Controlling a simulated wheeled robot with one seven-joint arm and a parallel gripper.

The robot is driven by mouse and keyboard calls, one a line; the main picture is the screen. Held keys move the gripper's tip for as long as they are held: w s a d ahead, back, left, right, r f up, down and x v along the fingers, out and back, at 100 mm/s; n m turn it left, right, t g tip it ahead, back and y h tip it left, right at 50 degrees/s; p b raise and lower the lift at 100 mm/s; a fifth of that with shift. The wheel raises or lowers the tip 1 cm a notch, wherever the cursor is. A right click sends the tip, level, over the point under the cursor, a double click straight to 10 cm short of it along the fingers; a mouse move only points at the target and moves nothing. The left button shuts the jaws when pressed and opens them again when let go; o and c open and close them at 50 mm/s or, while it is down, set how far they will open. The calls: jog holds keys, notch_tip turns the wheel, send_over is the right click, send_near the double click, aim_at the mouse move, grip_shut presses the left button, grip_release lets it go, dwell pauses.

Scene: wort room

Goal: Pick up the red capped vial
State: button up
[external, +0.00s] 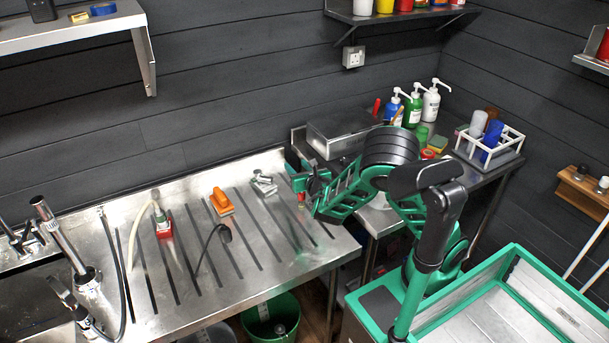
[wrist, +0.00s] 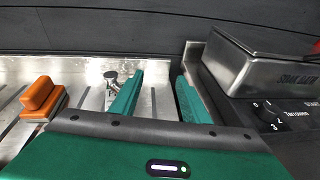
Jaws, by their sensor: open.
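My gripper (external: 309,180) is over the right end of the steel drainboard (external: 190,262). In the wrist view its two green fingers (wrist: 160,80) are apart, with nothing visible between them. A small red piece (external: 301,196) shows beside the fingers in the external view. It may be the red capped vial, but it is mostly hidden and too small to be sure. No red capped vial can be made out in the wrist view, where the gripper body covers the lower part.
A metal fitting (external: 263,183) and an orange brush-like block (external: 221,201) lie left of my gripper. A red-and-white item (external: 163,222) is farther left. A steel box appliance (external: 340,132) stands close on the right, with pump bottles (external: 413,105) and a white rack (external: 510,141) beyond.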

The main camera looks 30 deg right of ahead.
aim_at(303, 198)
jog(key=s+f, duration=0.2)
jog(key=s+a+f+g+h, duration=0.1)
jog(key=s+f, duration=0.2)
jog(key=s+a+f+m+g+h, duration=0.1)
jog(key=s+f, duration=0.1)
jog(key=f, duration=0.1)
jog(key=shift+s+f, duration=0.15)
jog(key=shift+s, duration=0.1)
jog(key=shift+s+d+f, duration=0.1)
jog(key=shift+s+f, duration=0.05)
jog(key=shift+f, duration=0.1)
jog(key=shift+g, duration=0.3)
jog(key=x, duration=0.7)
grip_shut()
